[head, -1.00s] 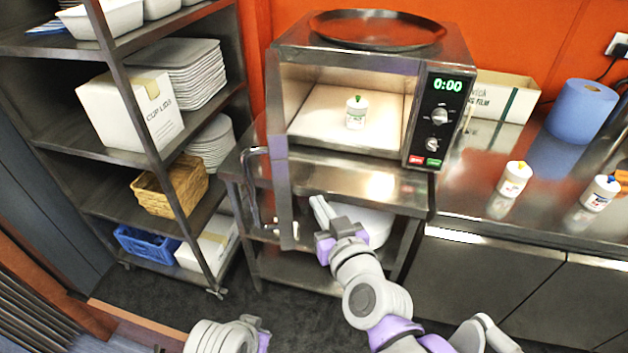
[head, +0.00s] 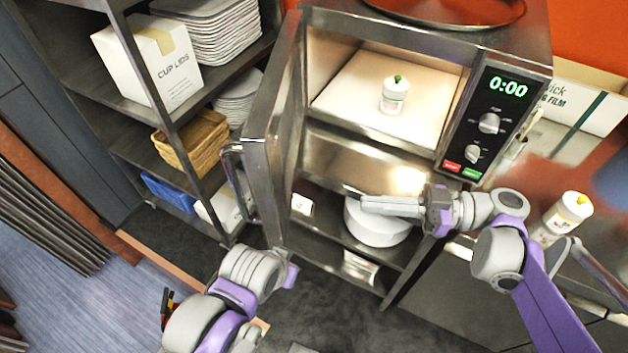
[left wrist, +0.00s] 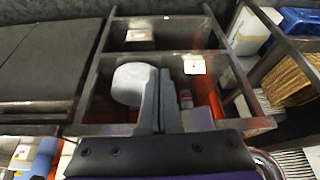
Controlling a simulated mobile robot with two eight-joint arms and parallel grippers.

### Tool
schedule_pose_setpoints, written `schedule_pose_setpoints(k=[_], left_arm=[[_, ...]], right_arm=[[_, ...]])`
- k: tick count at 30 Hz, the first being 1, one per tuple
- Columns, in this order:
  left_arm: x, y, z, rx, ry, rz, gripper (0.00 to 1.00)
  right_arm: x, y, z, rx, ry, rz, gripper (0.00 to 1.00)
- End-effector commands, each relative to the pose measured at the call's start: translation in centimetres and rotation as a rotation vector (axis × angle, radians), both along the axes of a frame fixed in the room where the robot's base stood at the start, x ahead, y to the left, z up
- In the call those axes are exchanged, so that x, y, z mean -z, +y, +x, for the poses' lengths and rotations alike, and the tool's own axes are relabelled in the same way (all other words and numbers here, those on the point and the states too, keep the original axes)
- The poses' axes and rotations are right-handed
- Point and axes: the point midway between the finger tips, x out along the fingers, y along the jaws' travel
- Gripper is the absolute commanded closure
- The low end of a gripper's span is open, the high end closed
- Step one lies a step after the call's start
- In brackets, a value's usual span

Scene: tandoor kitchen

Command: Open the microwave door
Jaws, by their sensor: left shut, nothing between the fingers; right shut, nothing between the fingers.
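The microwave (head: 515,40) stands open, its lit cavity showing a small white bottle with a green cap (head: 394,95). Its door (head: 268,185) is swung out toward me at the left side, seen nearly edge-on, with a curved metal handle (head: 232,185) on its outer face. My right gripper (head: 368,205) is shut and empty, pointing left below the cavity, apart from the door. My left arm comes in at the lower left, below the door; its fingertips are not clear in the head view. In the left wrist view my left gripper (left wrist: 160,90) is shut and empty.
Below the microwave, a stand (head: 350,165) holds a white round container (head: 372,225). A shelf rack with a cup-lids box (head: 150,62), a wicker basket (head: 192,142) and a blue crate (head: 170,192) stands left. A yellow-capped bottle (head: 568,212) is on the right counter.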

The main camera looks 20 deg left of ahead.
Motion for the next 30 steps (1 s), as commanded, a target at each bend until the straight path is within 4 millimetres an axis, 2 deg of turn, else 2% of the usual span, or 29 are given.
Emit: schedule_pose_setpoints(k=[3,7,21,25,30], left_arm=[[0.0,0.0,0.0,0.000,0.000,0.000,1.00],[-0.1,0.0,0.0,0.000,0.000,0.000,1.00],[-0.8,0.0,0.1,0.000,-0.003,0.000,1.00],[-0.9,0.0,0.1,0.000,-0.003,0.000,1.00],[-0.9,0.0,0.1,0.000,-0.003,0.000,1.00]], right_arm=[[-0.3,0.1,-0.3,-0.022,-0.020,0.031,1.00],[-0.4,1.7,-0.9,-0.025,-0.020,0.031,1.00],[-0.4,10.7,-3.9,-0.024,-0.019,0.029,1.00],[-0.4,12.1,-4.3,-0.021,-0.019,0.028,1.00],[-0.3,13.0,-4.5,-0.020,-0.018,0.027,1.00]])
